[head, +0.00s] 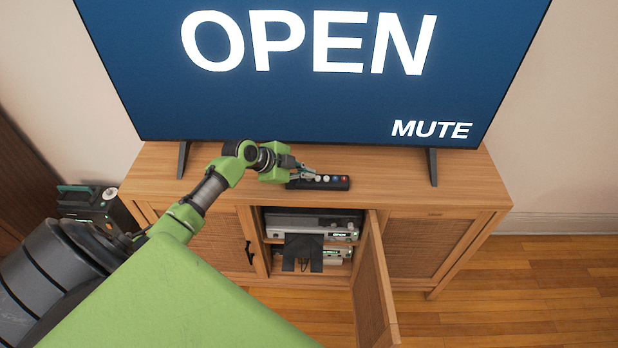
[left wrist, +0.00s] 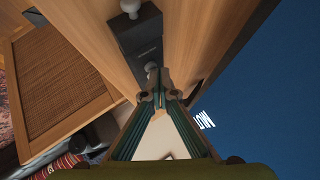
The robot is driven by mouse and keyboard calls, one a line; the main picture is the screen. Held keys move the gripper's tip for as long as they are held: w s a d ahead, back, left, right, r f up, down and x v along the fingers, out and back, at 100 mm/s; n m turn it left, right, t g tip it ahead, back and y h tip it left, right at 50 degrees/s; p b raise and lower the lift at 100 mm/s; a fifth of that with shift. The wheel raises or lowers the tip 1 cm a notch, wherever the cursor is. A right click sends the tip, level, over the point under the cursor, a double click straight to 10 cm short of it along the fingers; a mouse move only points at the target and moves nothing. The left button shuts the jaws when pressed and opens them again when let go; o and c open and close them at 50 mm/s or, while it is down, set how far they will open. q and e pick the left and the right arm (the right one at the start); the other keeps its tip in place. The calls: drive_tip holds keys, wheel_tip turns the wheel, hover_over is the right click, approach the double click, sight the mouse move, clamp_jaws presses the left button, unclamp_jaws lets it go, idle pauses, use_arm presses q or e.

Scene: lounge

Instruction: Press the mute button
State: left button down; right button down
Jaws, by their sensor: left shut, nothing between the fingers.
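My left gripper (head: 311,172) is shut and empty over the remote's left part. In the left wrist view, the shut fingertips (left wrist: 153,88) are close to a grey round button on the dark remote (left wrist: 140,40); I cannot tell if they touch it. The button labels are too small to read. The TV (head: 300,100) shows "OPEN" in large letters and "MUTE" at lower right. My right gripper is not in view.
The cabinet top (head: 470,180) is clear to the right of the remote. A cabinet door (head: 372,285) stands open in front, with electronic devices (head: 310,222) on the shelves inside. A dark device with a green part (head: 85,203) stands left of the cabinet.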

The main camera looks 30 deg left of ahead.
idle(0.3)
use_arm(q)
drive_tip(key=shift+r+p, duration=0.6)
drive_tip(key=shift+r, duration=0.2)
drive_tip(key=shift+r+p, duration=1.8)
drive_tip(key=shift+r, duration=0.75)
